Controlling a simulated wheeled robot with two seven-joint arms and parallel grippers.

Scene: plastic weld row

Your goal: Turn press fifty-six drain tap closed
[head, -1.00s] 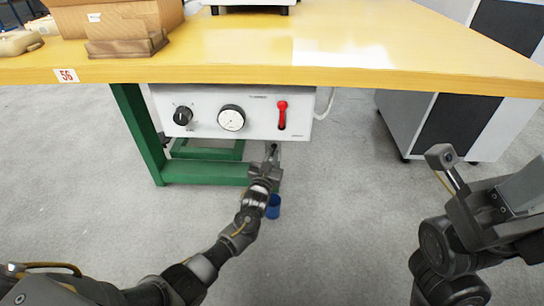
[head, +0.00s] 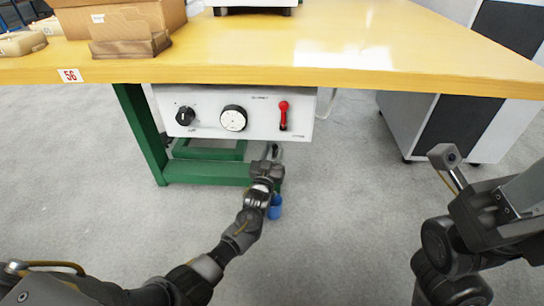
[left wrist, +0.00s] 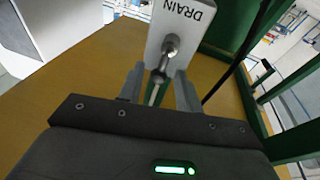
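The drain tap (left wrist: 168,46) is a metal fitting on a pale plate marked DRAIN (left wrist: 190,18), seen in the left wrist view. Its thin lever (left wrist: 155,88) points down the picture, between the fingers of my left gripper (left wrist: 160,88). The fingers stand apart with a gap on each side of the lever. In the head view my left gripper (head: 272,153) is below the white control panel, and the tap is hard to make out there. My right gripper's fingers cannot be made out at the right edge of the head view.
The white panel (head: 210,122) with two dials and a red lever (head: 283,113) hangs under the yellow bench (head: 230,70), tagged 56. A green frame (head: 205,172) stands below. A blue container (head: 275,207) is on the floor beside my left wrist.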

